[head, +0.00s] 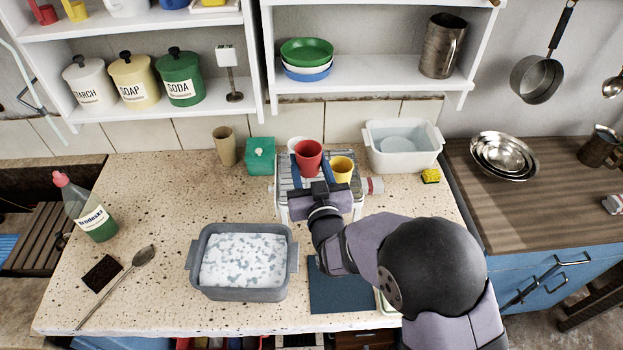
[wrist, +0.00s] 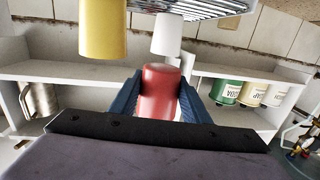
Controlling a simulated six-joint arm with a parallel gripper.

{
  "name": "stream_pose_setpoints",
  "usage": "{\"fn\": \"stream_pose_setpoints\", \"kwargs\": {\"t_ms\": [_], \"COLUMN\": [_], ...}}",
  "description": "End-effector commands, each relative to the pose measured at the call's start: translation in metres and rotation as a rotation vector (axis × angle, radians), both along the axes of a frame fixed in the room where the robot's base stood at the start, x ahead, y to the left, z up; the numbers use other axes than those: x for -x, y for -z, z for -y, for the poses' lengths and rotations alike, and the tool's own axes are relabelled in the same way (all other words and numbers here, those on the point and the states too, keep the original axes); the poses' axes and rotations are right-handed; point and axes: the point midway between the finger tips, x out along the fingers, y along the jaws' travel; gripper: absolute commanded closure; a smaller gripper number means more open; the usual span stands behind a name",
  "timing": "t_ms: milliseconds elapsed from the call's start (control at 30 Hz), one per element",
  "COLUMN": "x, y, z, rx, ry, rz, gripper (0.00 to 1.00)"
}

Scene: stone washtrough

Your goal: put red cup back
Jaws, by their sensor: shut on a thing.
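The red cup (head: 308,157) is between the blue fingers of my gripper (head: 314,186), over the front part of a wire dish rack (head: 285,205). In the wrist view, which is upside down, my gripper (wrist: 160,100) is shut on the red cup (wrist: 161,92), with a finger on each side. A yellow cup (head: 342,168) stands on the rack just right of it. A white cup (head: 294,144) is behind it, partly hidden. Both also show in the wrist view, yellow (wrist: 103,28) and white (wrist: 168,33). I cannot tell whether the red cup touches the rack.
A grey basin of sudsy water (head: 243,290) stands front left of the rack. A green box (head: 260,157) and beige tumbler (head: 224,147) are left of it; a white tub (head: 402,160) and yellow sponge (head: 430,176) are right. Shelves (head: 370,85) hang behind.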

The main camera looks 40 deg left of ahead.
Motion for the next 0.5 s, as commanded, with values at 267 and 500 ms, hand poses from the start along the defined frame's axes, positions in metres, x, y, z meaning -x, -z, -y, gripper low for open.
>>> {"fn": "stream_pose_setpoints", "kwargs": {"t_ms": [267, 500], "x": [0.0, 0.0], "y": [0.029, 0.033], "z": [0.0, 0.0], "rx": [0.0, -0.002], "ry": [0.0, 0.0], "rz": [0.001, 0.001], "gripper": [0.88, 0.88]}}
